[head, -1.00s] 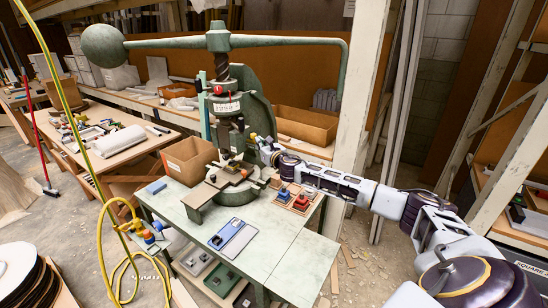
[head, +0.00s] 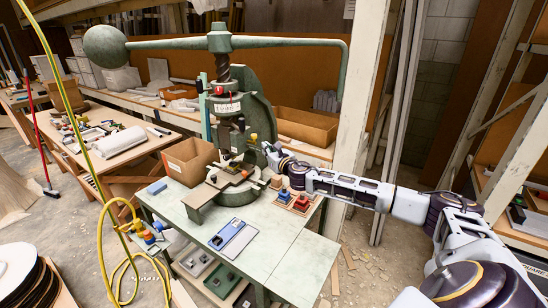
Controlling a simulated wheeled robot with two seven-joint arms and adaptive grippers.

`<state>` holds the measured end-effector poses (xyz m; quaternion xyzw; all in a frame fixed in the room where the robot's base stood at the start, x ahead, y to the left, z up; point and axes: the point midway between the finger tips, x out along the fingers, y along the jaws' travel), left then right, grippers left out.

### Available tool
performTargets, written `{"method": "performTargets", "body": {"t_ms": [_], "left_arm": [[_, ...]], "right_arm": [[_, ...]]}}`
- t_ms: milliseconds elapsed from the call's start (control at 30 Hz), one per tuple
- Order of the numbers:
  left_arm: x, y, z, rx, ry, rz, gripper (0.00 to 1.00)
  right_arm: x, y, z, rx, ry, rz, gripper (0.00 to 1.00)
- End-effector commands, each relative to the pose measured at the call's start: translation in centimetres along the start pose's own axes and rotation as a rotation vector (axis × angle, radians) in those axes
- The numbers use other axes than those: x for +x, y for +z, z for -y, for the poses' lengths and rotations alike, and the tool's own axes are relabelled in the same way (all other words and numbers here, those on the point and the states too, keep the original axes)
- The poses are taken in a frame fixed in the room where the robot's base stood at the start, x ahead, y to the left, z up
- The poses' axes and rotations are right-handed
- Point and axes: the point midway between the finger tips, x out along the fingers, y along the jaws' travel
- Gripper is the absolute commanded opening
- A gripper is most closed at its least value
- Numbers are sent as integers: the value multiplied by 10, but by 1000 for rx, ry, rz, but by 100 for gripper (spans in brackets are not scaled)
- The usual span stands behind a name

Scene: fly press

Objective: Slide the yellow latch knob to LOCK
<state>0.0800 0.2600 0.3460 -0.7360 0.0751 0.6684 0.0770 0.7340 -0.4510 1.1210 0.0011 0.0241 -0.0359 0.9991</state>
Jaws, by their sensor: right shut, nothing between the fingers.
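The green fly press (head: 262,112) stands on the pale green bench, with its long handle and ball across the top. A small yellow knob (head: 253,137) shows on the right side of the press, beside the ram. It is too small to read any LOCK marking. My right arm comes in from the right, and my right gripper (head: 267,149) is shut and empty just right of and slightly below the yellow knob, with a small gap between them. My left gripper is not in view.
A cardboard box (head: 189,160) stands left of the press. A tray of red and blue parts (head: 293,201) lies under my right arm. A blue-and-white case (head: 234,236) lies on the bench (head: 285,245), whose front right is clear. A yellow hose (head: 100,235) hangs at left.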

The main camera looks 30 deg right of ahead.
Motion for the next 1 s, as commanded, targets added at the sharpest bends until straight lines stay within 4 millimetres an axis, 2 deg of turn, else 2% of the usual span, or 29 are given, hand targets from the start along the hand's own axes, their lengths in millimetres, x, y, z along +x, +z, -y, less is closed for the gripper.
{"method": "performTargets", "body": {"t_ms": [600,1000], "left_arm": [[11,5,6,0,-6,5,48],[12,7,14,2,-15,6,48]], "right_arm": [[-47,0,0,-3,-1,0,0],[-56,0,0,-1,0,0,0]]}}
